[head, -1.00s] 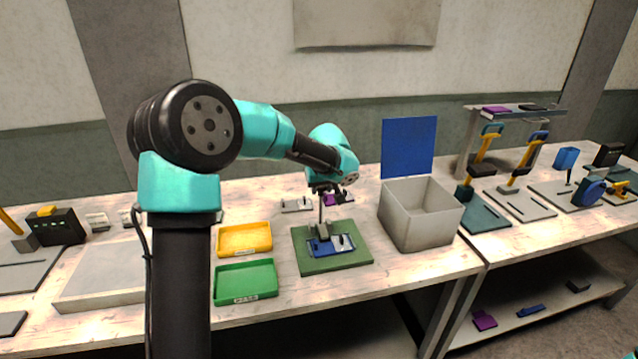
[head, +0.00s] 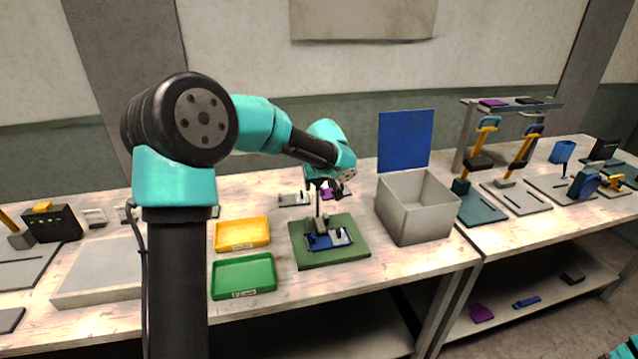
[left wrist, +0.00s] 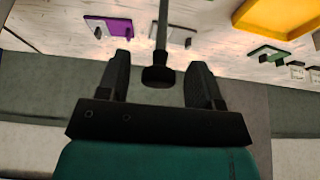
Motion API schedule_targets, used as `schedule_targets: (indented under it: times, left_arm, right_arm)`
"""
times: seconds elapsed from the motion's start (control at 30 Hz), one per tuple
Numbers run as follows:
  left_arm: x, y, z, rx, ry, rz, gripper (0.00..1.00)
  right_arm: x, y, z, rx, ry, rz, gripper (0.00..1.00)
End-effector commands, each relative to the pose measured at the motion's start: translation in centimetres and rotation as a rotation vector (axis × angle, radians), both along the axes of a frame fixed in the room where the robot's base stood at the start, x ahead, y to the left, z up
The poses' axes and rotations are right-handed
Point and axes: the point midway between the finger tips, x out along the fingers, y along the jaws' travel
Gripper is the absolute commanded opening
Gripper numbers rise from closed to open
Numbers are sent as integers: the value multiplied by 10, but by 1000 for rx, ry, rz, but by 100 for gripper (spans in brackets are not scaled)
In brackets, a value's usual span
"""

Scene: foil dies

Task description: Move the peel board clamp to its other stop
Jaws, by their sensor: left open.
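The peel board is a green board (head: 345,253) on the bench in the head view. A blue plate (head: 322,243) with a pale part lies on it. The clamp's thin upright lever (head: 318,206) rises from a grey block behind the plate. My left gripper (head: 328,191) is above the board, at the top of the lever. In the left wrist view, the lever's black knob (left wrist: 158,76) sits between the two fingers of my open left gripper (left wrist: 158,84), with gaps on both sides. My right gripper is not in view.
A yellow tray (head: 242,246) and a green tray (head: 244,293) stand left of the board. A grey open box (head: 408,229) with a raised blue lid stands close on its right. Small purple and white pieces lie behind the board. The bench's front edge is near.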

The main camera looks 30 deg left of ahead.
Motion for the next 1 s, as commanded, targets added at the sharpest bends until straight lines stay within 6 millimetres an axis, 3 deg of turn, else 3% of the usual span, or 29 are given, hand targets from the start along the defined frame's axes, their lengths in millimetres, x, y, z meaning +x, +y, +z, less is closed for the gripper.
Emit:
schedule_targets:
  times: [0.27,1.0]
  left_arm:
    - [-4,-4,16,0,-4,0,60]
    - [-44,-43,139,0,-3,-2,60]
  right_arm:
    - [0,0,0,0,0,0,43]
    - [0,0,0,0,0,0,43]
